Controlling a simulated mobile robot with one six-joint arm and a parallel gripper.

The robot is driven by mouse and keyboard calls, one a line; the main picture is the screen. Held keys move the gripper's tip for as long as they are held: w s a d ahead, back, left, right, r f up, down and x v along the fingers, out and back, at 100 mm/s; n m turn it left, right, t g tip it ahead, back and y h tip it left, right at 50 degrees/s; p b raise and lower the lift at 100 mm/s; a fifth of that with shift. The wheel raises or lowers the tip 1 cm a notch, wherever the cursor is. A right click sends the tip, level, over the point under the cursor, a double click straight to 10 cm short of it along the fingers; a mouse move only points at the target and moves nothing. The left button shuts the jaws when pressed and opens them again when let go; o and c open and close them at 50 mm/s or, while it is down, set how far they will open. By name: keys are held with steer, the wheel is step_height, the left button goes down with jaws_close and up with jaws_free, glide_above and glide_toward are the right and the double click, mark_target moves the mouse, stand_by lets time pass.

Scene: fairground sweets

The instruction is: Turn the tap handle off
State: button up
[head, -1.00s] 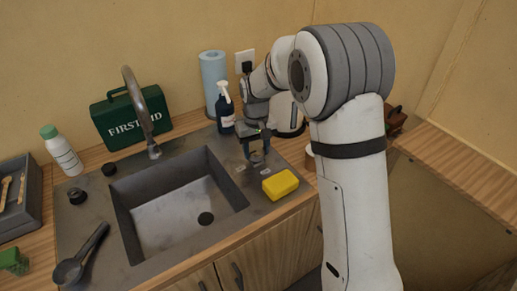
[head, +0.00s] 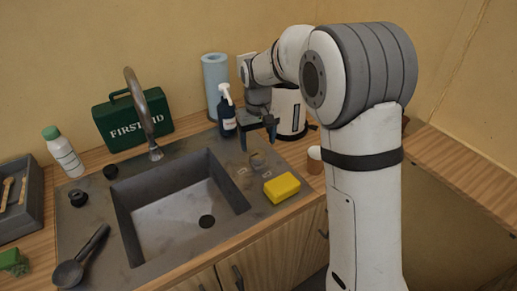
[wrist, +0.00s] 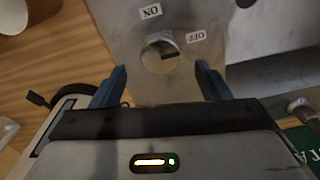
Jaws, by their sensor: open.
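The tap handle is a round metal knob (head: 257,160) on the sink deck to the right of the basin. It also shows in the wrist view (wrist: 158,50), with a dark mark pointing right, nearer the "OFF" label (wrist: 196,36) than the "ON" label (wrist: 150,12). My gripper (head: 258,143) is open and empty just above the knob, apart from it. In the wrist view its blue fingers (wrist: 162,72) are spread either side of and short of the knob. The curved tap spout (head: 140,108) shows no visible stream.
A yellow sponge (head: 282,187) lies in front of the knob. A spray bottle (head: 227,115), a paper roll (head: 214,80) and a white kettle-like item (head: 291,112) stand behind. The sink basin (head: 180,200) is empty.

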mark_target(259, 154)
steer(key=shift+r, duration=1.5)
steer(key=shift+d, duration=0.1)
steer(key=s+d+r+m+t, duration=0.1)
steer(key=s+d+m, duration=0.1)
steer(key=s+d, duration=0.6)
steer(key=s+d+r+m+t, duration=0.2)
steer(key=s+d, duration=0.6)
steer(key=s, duration=1)
steer(key=shift+s+d+r+m, duration=0.2)
steer(key=shift+d+r+m, duration=0.1)
steer(key=shift+d, duration=0.1)
